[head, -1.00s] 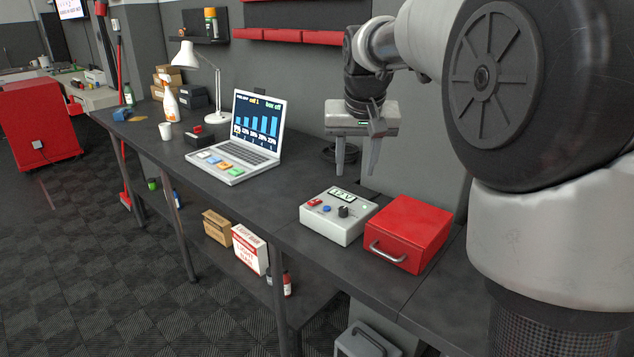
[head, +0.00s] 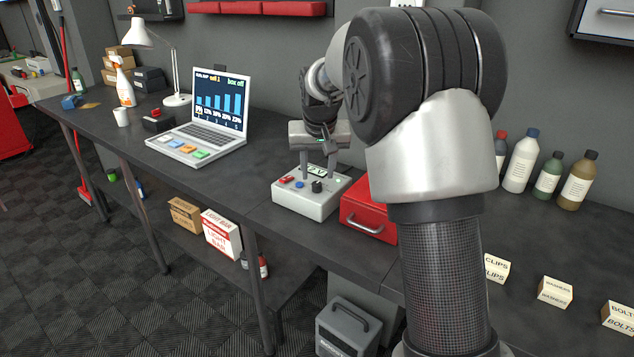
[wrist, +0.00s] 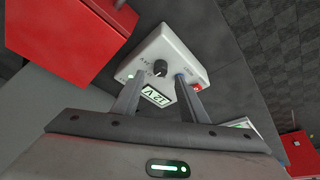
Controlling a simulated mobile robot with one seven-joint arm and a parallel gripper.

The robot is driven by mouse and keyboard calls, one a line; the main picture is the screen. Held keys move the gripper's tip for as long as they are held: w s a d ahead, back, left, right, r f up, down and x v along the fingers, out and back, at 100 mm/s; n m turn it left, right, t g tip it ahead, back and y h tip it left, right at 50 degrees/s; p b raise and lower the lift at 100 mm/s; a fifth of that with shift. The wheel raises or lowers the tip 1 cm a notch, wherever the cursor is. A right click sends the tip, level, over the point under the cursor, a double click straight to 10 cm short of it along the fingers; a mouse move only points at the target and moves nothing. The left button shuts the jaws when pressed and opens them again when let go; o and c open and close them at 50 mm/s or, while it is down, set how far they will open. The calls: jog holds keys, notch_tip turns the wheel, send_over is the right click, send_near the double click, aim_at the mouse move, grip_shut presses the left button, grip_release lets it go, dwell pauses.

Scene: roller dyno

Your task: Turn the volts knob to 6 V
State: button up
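The white supply box (head: 296,203) sits on the dark bench, with a black knob (head: 317,187), a blue button (head: 299,184), a red switch (head: 286,180) and a small display on top. In the wrist view the black knob (wrist: 160,68) shows with a white pointer mark; its label is too small to read. The display (wrist: 157,96) there appears to read 12 V. My gripper (head: 318,177) is above the box, pointing down, fingers apart and empty. In the wrist view the knob appears between the fingertips, beyond them; contact cannot be told.
A red metal box (head: 365,213) stands right beside the supply box. A laptop (head: 208,125) with a bar chart reading "box off" is to the left. Bottles (head: 520,160) and small labelled cartons (head: 555,291) are at the right.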

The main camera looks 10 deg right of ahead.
aim_at(317, 183)
jog(key=shift+x, duration=2.35)
jog(key=shift+r, duration=0.1)
grip_shut()
